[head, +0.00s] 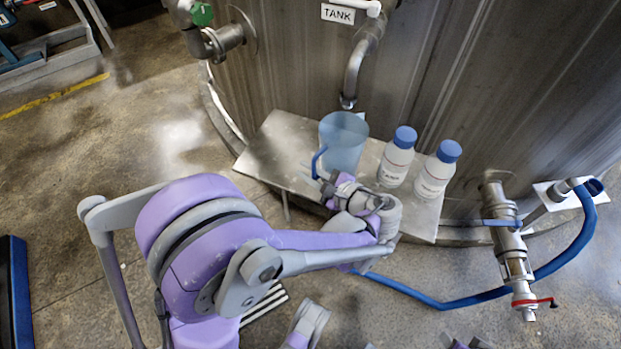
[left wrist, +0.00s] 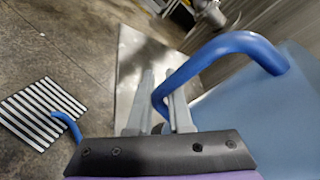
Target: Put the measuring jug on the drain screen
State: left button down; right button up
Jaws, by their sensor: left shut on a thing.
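The measuring jug (head: 343,142) is clear blue with a blue handle. It stands on a metal shelf under the tank's spout. My left gripper (head: 322,176) is at the handle, on the near side of the jug. In the left wrist view the fingers of my left gripper (left wrist: 161,105) are shut on the handle of the jug (left wrist: 265,115). The drain screen (head: 266,306) is a striped grate on the floor, partly hidden by my left arm; it also shows at the left of the left wrist view (left wrist: 40,112). My right gripper cannot be made out.
Two white bottles with blue caps, one (head: 397,157) close to the jug and one (head: 437,170) farther right, share the metal shelf (head: 275,150). The spout (head: 352,75) hangs just above the jug. A blue hose (head: 450,303) runs along the floor to a valve (head: 512,255).

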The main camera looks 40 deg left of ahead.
pick_arm(q)
jog(key=shift+f+b, duration=0.45)
jog(key=shift+f, duration=1.1)
jog(key=shift+f, duration=0.2)
jog(key=c, duration=0.8)
grip_release()
jog(key=shift+c, duration=0.2)
